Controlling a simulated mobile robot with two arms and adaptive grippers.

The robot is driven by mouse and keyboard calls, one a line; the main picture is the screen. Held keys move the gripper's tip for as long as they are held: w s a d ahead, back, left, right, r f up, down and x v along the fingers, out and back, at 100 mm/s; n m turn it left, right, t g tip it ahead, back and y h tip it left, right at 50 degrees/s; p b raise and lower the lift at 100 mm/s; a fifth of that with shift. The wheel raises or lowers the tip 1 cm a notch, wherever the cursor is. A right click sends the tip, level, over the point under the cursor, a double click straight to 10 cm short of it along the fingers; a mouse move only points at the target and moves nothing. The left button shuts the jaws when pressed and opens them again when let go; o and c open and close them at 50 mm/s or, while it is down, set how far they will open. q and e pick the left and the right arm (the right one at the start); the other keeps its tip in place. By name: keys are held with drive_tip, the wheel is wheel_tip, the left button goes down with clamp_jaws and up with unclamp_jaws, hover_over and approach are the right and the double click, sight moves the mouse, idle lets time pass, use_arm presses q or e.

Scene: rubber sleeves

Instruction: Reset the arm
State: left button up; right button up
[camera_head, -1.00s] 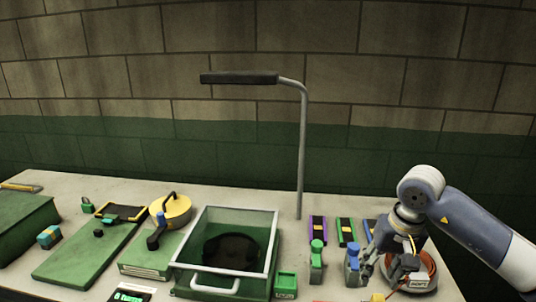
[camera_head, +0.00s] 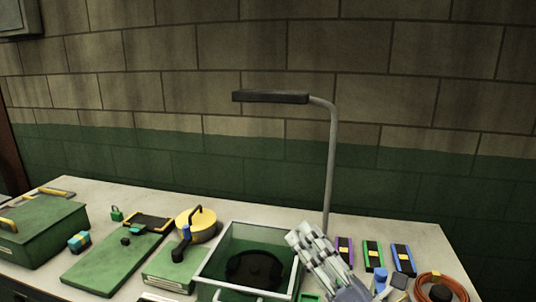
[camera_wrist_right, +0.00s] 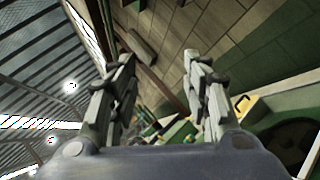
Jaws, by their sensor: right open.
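My right gripper (camera_head: 308,238) is in the head view, over the right edge of the glass-sided bin, with its fingers pointing up and to the left. In the right wrist view my right gripper (camera_wrist_right: 160,75) shows two fingers spread apart with nothing between them. The lower part of my right arm is cut off by the bottom edge of the head view. My left gripper is not in either view.
A framed bin (camera_head: 212,262) with a dark round thing inside stands at the front middle. A lamp post (camera_head: 331,170) rises behind it. Green boards (camera_head: 105,265), a yellow round container (camera_head: 197,228), colored boxes (camera_head: 373,255) and an orange cable coil (camera_head: 455,283) lie on the bench.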

drive_tip(key=s+d+f+m+g+h, duration=0.2)
drive_tip(key=d+f+m+h, duration=0.5)
drive_tip(key=f+m, duration=0.45)
drive_tip(key=s+d+f+m+g+h, duration=0.1)
drive_tip(key=d+f+m+g+h, duration=0.1)
drive_tip(key=d+f+m+h, duration=0.7)
drive_tip(key=s+a+f+m+g+y, duration=0.1)
drive_tip(key=s+a+f+m+g, duration=0.1)
drive_tip(key=s+f+m+g, duration=0.7)
drive_tip(key=s+a+f+m+g+y, duration=0.1)
drive_tip(key=s+f+m+g+y, duration=0.15)
drive_tip(key=s+f, duration=0.75)
drive_tip(key=s+f+g, duration=0.1)
drive_tip(key=s+f, duration=0.1)
drive_tip(key=f, duration=1)
drive_tip(key=s+f, duration=0.3)
drive_tip(key=f, duration=0.9)
drive_tip(key=s+d+f+g+h, duration=0.1)
drive_tip(key=s+d+f, duration=0.2)
drive_tip(key=s+f, duration=1.2)
drive_tip(key=shift+s+f, duration=0.4)
drive_tip(key=shift+s, duration=0.4)
